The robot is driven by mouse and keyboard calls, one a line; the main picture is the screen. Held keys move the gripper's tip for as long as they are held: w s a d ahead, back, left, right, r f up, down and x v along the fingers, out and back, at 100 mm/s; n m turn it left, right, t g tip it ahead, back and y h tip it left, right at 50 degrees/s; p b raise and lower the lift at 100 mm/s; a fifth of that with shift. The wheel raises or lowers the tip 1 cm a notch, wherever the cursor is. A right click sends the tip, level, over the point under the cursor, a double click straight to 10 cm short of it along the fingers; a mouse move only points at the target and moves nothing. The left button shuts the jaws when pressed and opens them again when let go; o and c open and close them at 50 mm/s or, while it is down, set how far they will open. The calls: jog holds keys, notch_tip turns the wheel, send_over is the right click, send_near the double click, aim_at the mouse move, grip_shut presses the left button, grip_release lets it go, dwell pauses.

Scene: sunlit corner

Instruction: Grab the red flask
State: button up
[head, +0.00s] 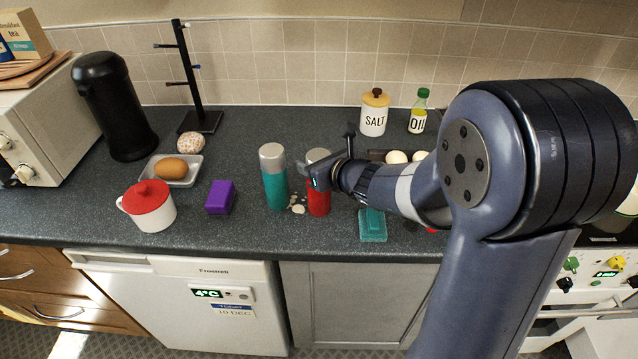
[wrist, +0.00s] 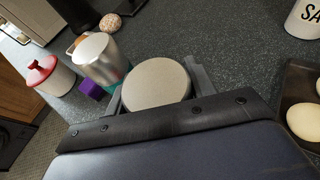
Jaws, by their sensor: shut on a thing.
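The red flask (head: 319,201) stands upright on the dark counter, with a silver-grey cap. Its round cap top (wrist: 155,84) fills the middle of the wrist view, between the two fingers. My gripper (head: 326,172) is shut on the red flask near its upper part. The flask's lower red body shows below the gripper in the head view. In the wrist view the red body is hidden under the cap and the gripper.
A teal flask (head: 275,190) with a silver cap stands close on the left. A teal block (head: 372,225) lies at the front right, and a purple block (head: 220,197) further left. A salt jar (head: 374,116) and an oil bottle (head: 419,112) stand behind.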

jog(key=c, duration=0.4)
jog(key=shift+c, duration=0.2)
jog(key=shift+r, duration=0.15)
